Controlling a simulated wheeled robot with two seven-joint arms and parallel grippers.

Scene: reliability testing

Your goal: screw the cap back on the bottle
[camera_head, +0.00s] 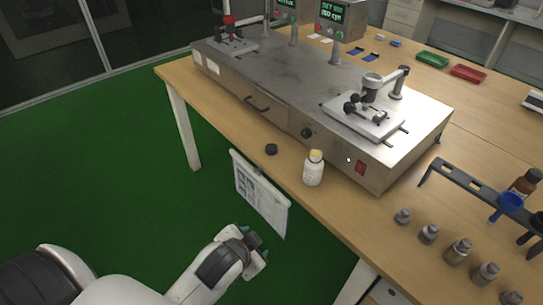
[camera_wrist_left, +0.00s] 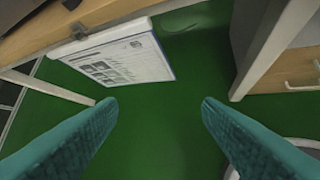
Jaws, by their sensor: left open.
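A small white bottle (camera_head: 313,170) stands upright near the table's front edge, with a yellowish top and no black cap on it. My left gripper (camera_head: 258,250) is in front of the table, below and apart from both things. Its teal fingers (camera_wrist_left: 155,125) are spread with nothing between them in the left wrist view. Neither bottle nor cap shows in the left wrist view. My right gripper is not in view.
A clipboard (camera_head: 260,196) hangs at the table's front edge; it also shows in the left wrist view (camera_wrist_left: 118,55). A metal test machine (camera_head: 300,85) stands behind the bottle.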

